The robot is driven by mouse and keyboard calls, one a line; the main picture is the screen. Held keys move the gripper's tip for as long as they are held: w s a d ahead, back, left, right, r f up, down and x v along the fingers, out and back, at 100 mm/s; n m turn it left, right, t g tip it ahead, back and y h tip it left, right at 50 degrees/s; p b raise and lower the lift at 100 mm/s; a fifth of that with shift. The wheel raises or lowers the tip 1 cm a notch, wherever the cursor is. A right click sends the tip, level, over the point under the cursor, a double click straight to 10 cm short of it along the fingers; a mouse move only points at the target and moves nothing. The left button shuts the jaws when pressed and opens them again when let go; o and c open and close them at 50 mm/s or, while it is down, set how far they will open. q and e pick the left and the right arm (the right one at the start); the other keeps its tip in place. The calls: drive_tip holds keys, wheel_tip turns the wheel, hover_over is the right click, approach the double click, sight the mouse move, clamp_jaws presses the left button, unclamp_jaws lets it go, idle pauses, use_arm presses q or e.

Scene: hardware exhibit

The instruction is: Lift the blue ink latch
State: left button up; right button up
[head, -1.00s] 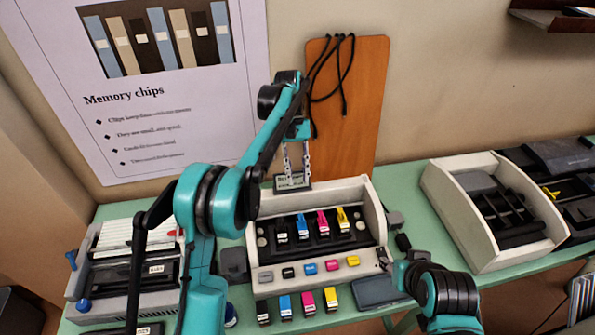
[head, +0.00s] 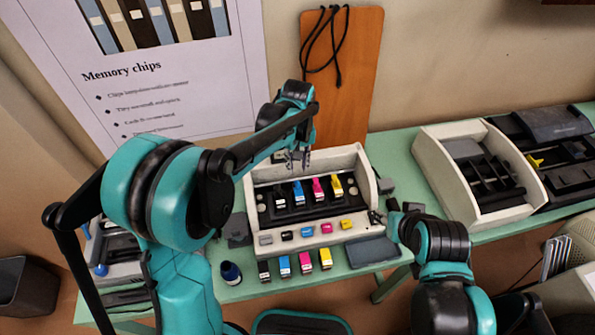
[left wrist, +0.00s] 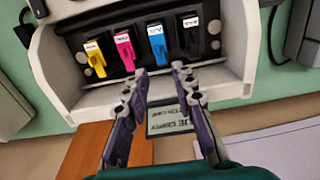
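The blue ink latch (head: 299,193) sits in the row of ink slots inside the open printer (head: 262,225), between the black and magenta ones. The left wrist view shows the blue latch (left wrist: 158,47) upright, just beyond the fingertips and slightly left of centre. My left gripper (head: 291,162) is above the back of the printer, fingers parted and empty; its two fingers show in the left wrist view (left wrist: 159,72) without touching the latch. My right gripper (head: 396,214) is small and dark beside the printer's right side; its fingers are not clear.
Black, magenta and yellow latches (head: 336,184) flank the blue one. A small sign (left wrist: 168,120) with partly hidden text stands at the printer's back. Loose cartridges (head: 305,262) lie in front. An open beige machine (head: 430,165) stands to the right.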

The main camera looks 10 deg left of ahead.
use_arm(q)
wheel_tip(320, 180, down, 8)
drive_tip(key=shift+r+b, duration=0.1)
drive_tip(key=shift+b, duration=1)
clamp_jaws()
